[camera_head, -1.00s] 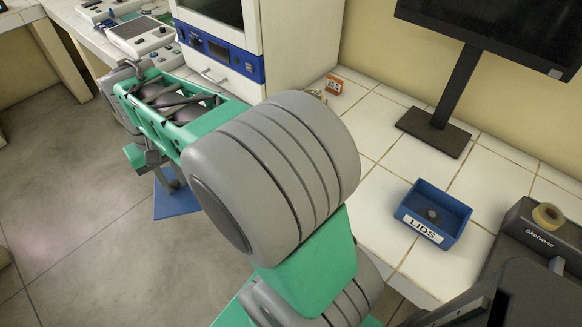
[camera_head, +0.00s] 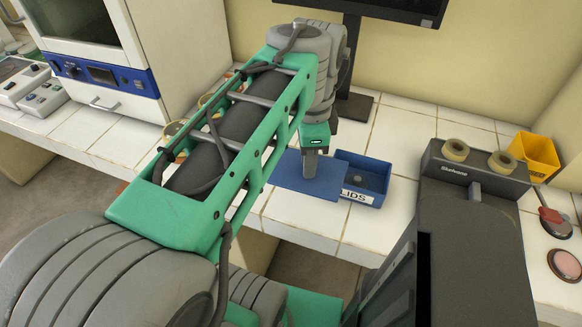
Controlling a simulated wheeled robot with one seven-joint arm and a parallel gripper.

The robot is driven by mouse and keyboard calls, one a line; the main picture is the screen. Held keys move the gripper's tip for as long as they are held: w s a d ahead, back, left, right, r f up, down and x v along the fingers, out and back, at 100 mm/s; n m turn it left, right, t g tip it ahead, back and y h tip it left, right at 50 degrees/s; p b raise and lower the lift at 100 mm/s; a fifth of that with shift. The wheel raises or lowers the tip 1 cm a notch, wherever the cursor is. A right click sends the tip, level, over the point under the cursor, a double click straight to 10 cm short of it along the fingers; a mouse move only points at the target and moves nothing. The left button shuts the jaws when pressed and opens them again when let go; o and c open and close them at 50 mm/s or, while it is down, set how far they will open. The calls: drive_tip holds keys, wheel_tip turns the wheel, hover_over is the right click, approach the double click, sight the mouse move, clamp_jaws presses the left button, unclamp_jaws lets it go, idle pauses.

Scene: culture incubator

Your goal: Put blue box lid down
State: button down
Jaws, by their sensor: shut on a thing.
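A flat blue box lid (camera_head: 297,178) hangs from my gripper (camera_head: 310,172), which is shut on it. The lid shows just left of the blue box labelled LIDS (camera_head: 369,196) and overlaps its left side in the picture. I cannot tell whether the lid touches the box or the counter. The open box stands on the white tiled counter (camera_head: 300,224) with a small dark round thing inside. My arm hides part of the counter and the far side of the gripper.
A monitor stand (camera_head: 355,104) rises behind the box. To the right are a dark device with tape rolls (camera_head: 455,150), a yellow bin (camera_head: 536,152) and round dishes (camera_head: 566,264). An incubator cabinet (camera_head: 100,60) stands at the left. Bare tiles lie in front of the lid.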

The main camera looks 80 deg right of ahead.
drive_tip(key=shift+s+m, duration=0.3)
drive_tip(key=w+d+f, duration=0.2)
drive_tip(key=d+f, duration=0.1)
drive_tip(key=d, duration=0.1)
drive_tip(key=w+d+f+p, duration=0.1)
drive_tip(key=w+d+f, duration=0.2)
drive_tip(key=w+d+f+p, duration=0.1)
drive_tip(key=w+d+f, duration=0.1)
drive_tip(key=d+f, duration=0.2)
drive_tip(key=shift+w+d+f, duration=0.1)
drive_tip(key=shift+w+d, duration=0.05)
drive_tip(key=shift+d, duration=0.15)
drive_tip(key=shift+f, duration=1.4)
drive_tip(key=shift+f, duration=0.2)
drive_tip(key=c, duration=1.3)
unclamp_jaws()
drive_tip(key=shift+r, duration=0.1)
